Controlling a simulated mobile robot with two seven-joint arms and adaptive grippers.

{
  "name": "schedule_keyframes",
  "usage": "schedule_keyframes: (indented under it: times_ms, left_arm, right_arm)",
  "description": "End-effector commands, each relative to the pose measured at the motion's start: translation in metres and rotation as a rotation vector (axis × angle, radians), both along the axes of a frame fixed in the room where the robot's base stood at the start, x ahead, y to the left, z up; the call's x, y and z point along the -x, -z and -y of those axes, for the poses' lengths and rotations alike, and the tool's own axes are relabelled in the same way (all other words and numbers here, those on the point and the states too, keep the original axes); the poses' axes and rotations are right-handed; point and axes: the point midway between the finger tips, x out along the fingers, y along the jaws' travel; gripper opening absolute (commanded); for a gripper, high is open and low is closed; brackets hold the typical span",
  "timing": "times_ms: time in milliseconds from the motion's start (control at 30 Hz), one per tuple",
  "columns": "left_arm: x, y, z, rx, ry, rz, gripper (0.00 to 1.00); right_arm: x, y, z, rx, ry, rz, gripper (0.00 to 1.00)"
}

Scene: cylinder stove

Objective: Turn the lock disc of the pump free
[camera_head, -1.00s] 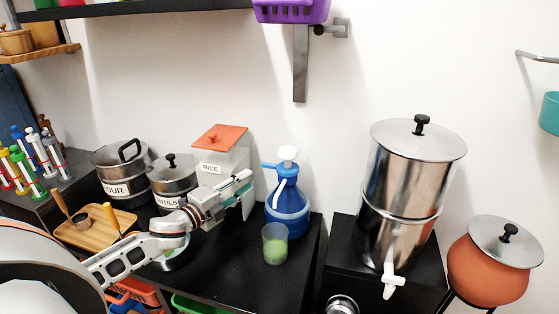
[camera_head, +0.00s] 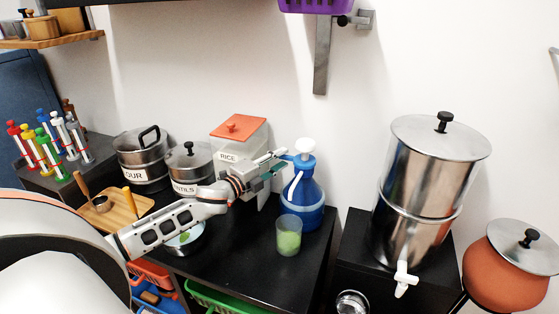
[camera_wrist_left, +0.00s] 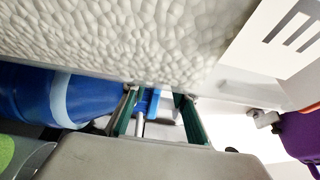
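The pump (camera_head: 303,195) is a blue bottle with a white top knob (camera_head: 305,146) and a thin white tube, standing upright on the black counter. The lock disc cannot be made out clearly at this size. My left gripper (camera_head: 280,160) is at the left of the pump's neck, level with its blue spout. In the left wrist view, its two green fingers (camera_wrist_left: 160,117) are apart, with a blue piece of the pump (camera_wrist_left: 153,103) showing between or just beyond them. The blue bottle body (camera_wrist_left: 35,95) lies left in that view. Contact cannot be told. My right gripper is not in view.
The rice container (camera_head: 240,140) with its orange lid stands close behind my left gripper. A glass with green content (camera_head: 289,236) stands in front of the pump. Steel pots (camera_head: 143,160) stand to the left. A tall steel water dispenser (camera_head: 425,185) stands to the right.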

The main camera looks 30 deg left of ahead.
Motion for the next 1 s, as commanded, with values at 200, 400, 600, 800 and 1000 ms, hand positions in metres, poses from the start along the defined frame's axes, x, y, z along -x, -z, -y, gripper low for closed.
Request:
schedule_keyframes:
  times_ms: [200,400,600,800,1000]
  left_arm:
    - [-0.002,0.000,0.000,0.000,0.000,-0.001,0.28]
    - [-0.002,0.000,0.000,0.000,0.000,0.000,0.00]
    - [-0.001,0.000,0.001,0.001,-0.001,0.000,0.00]
    - [-0.001,-0.001,0.004,0.004,-0.023,0.000,0.00]
    - [0.000,-0.002,0.015,0.007,-0.094,0.000,0.00]
  right_arm:
    - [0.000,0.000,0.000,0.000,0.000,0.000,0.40]
    - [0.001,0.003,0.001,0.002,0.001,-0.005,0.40]
    - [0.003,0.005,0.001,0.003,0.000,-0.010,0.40]
    - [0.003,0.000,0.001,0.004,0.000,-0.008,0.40]
    - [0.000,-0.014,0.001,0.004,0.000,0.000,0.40]
